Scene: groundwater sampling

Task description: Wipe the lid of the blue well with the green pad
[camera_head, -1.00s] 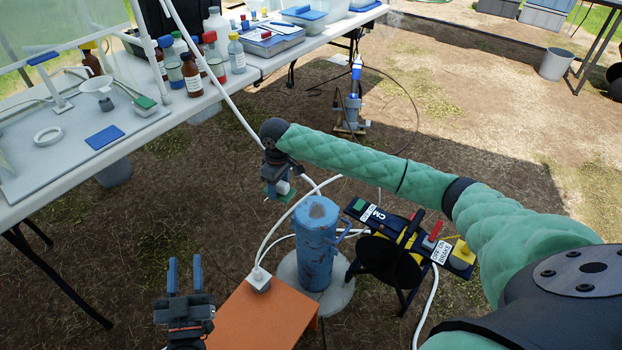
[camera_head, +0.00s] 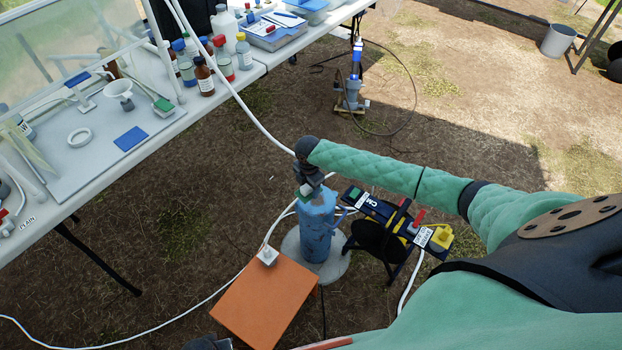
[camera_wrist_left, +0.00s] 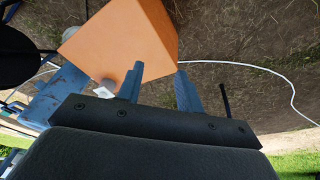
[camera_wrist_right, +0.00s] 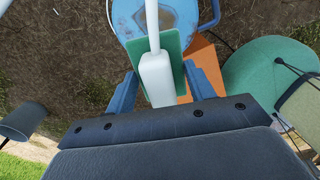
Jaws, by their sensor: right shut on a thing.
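The blue well (camera_head: 316,235) stands upright on a round concrete base. Its worn, rust-marked lid (camera_wrist_right: 152,14) shows at the top of the right wrist view. My right gripper (camera_head: 308,187) is above the lid, shut on the white handle (camera_wrist_right: 157,80) of the green pad (camera_wrist_right: 174,48). In the right wrist view, the pad overlaps the lid's near edge; I cannot tell whether it touches. My arm and gripper hide part of the lid in the head view. My left gripper (camera_wrist_left: 160,85) is open and empty, near the orange box.
The orange box (camera_head: 264,300) stands in front of the well, with a white plug block (camera_head: 267,256) at its corner. A black and yellow reel (camera_head: 385,235) stands close right of the well. White hoses run around it. A table (camera_head: 225,97) with bottles is at left.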

